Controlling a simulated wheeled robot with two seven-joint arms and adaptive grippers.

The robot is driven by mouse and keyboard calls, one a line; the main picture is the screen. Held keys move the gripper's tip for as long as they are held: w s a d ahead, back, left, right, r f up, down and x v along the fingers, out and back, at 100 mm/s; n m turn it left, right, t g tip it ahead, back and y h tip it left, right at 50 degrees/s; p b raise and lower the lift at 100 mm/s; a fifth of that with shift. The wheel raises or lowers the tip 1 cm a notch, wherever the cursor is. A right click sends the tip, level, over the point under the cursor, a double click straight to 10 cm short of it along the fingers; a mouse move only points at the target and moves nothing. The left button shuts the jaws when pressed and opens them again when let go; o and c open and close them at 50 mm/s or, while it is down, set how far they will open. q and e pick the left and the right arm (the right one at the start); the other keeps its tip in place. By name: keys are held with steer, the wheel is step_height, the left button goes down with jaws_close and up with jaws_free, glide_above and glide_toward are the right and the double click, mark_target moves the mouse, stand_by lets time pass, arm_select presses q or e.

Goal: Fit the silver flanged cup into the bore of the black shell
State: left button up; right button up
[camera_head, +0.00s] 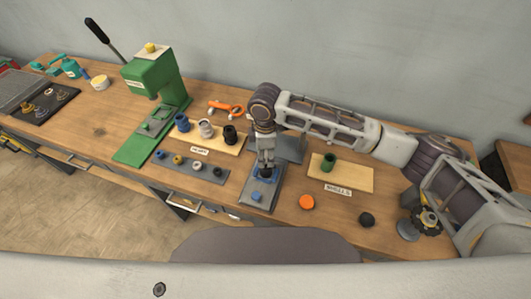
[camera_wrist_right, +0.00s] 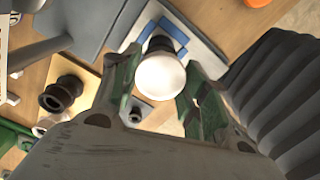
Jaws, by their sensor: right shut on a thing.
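My right gripper (camera_head: 266,164) points down over the blue-jawed fixture on the bench. In the right wrist view its fingers (camera_wrist_right: 160,92) are closed around the silver flanged cup (camera_wrist_right: 160,77), whose pale round face is toward the camera. The black shell (camera_wrist_right: 159,44) shows just beyond the cup, between the blue jaws (camera_wrist_right: 182,24). In the head view the black shell (camera_head: 267,174) is a small dark shape under the fingertips, and the cup is hidden by the fingers. I cannot tell whether the cup touches the shell or is in its bore. My left gripper is not in view.
A wooden board (camera_head: 213,141) holds blue, pale and black parts left of the fixture. A grey tray (camera_head: 205,172) with small cups lies before it. A green press (camera_head: 154,85) stands farther left. An orange disc (camera_head: 307,202) and a black piece (camera_head: 366,220) lie right.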

steer(key=shift+p, duration=0.7)
stand_by(1.2)
steer(key=shift+f+b, duration=0.4)
steer(key=shift+f, duration=0.95)
stand_by(1.3)
steer(key=o, duration=1.1)
steer(key=shift+o, duration=0.2)
steer(key=shift+r, duration=0.1)
steer(key=shift+r, duration=5.95)
steer(key=shift+s+f, duration=0.1)
